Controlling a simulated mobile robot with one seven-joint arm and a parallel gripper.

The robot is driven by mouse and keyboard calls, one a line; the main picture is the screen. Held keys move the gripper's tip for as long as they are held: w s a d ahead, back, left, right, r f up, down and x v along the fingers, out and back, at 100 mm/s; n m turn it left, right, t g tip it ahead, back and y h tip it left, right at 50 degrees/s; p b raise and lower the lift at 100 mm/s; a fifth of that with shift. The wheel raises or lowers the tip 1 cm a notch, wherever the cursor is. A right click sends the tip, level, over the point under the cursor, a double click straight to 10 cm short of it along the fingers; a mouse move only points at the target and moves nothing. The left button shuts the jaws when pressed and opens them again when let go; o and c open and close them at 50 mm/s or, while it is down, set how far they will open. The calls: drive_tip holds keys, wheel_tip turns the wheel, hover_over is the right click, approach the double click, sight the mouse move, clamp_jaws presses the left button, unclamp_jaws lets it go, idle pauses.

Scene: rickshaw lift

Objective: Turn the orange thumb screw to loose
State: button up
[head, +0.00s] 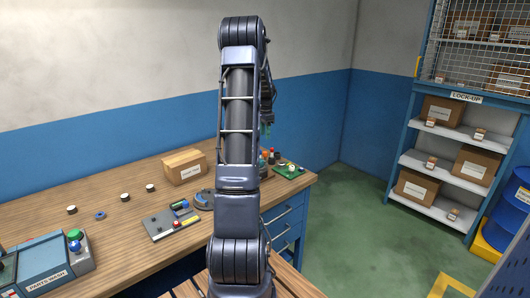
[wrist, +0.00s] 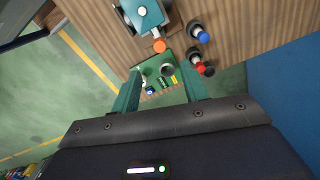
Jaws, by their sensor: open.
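The orange thumb screw (wrist: 159,46) shows in the wrist view as a small round orange knob at the end of a blue-grey fixture (wrist: 126,12) on the wooden bench. My gripper (wrist: 160,76) is open and empty, its two teal fingers spread apart. In the wrist view the knob lies just beyond the fingertips, between their lines and apart from both. In the head view my gripper (head: 266,127) hangs above the bench's far right end. My arm covers part of the bench there, and I cannot clearly pick out the screw in that view.
A green board (head: 289,171) with small parts lies at the bench corner. Blue-topped (wrist: 198,31) and red-topped (wrist: 203,66) cylinders stand close right of the screw. A cardboard box (head: 184,167) and a grey switch panel (head: 170,221) are farther left. Open floor lies past the bench edge.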

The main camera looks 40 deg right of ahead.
wheel_tip(320, 180, down, 11)
drive_tip(key=shift+r, duration=0.15)
idle(0.4)
clamp_jaws()
